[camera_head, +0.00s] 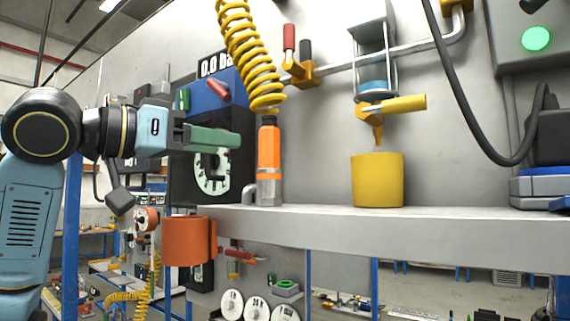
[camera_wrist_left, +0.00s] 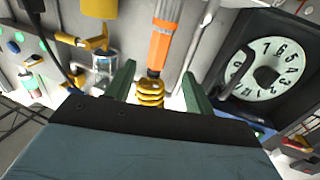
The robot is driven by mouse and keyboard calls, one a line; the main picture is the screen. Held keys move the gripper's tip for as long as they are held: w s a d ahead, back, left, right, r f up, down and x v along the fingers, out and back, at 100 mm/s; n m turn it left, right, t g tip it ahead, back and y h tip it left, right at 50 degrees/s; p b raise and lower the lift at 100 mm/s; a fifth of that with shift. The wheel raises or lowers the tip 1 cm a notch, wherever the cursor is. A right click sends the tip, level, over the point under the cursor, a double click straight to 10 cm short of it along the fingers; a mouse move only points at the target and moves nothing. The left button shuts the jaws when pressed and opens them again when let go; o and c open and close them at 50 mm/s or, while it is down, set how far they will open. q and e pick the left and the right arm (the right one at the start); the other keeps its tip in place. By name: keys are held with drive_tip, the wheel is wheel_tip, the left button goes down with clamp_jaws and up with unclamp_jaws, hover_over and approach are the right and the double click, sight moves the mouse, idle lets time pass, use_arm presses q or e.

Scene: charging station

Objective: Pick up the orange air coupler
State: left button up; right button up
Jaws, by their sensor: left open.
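The orange air coupler (camera_head: 269,147) stands upright on the grey shelf, with a metal lower end and a yellow coiled hose rising from its top. My left gripper (camera_head: 234,139), with green fingers, is just left of the coupler, level with its orange body, and points at it. In the left wrist view, the orange coupler (camera_wrist_left: 161,42) shows beyond and between the two spread fingertips (camera_wrist_left: 159,70). The gripper is open and holds nothing. Whether a finger touches the coupler cannot be told. My right gripper is not in view.
A black gauge box (camera_head: 215,171) with a round dial stands behind my left gripper. A yellow cup (camera_head: 377,180) sits farther right on the shelf (camera_head: 420,229), under a filter unit (camera_head: 372,70). An orange mug-like holder (camera_head: 186,241) is at the shelf's left end.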

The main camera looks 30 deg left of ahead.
sight(277, 150)
use_arm(q)
drive_tip(key=p+x, duration=0.1)
drive_tip(key=x, duration=0.4)
drive_tip(key=shift+w+d+r+p, duration=0.1)
drive_tip(key=shift+d+r+p, duration=0.05)
drive_tip(key=shift+d+p, duration=0.2)
drive_tip(key=shift+x, duration=1)
drive_tip(key=shift+w+a+p, duration=0.1)
drive_tip(key=shift+w+p, duration=0.2)
drive_tip(key=shift+w, duration=0.05)
drive_tip(key=p+x, duration=0.2)
drive_tip(key=x, duration=0.2)
drive_tip(key=shift+w, duration=0.35)
drive_tip(key=shift+s, duration=0.1)
drive_tip(key=shift+c, duration=1.8)
clamp_jaws()
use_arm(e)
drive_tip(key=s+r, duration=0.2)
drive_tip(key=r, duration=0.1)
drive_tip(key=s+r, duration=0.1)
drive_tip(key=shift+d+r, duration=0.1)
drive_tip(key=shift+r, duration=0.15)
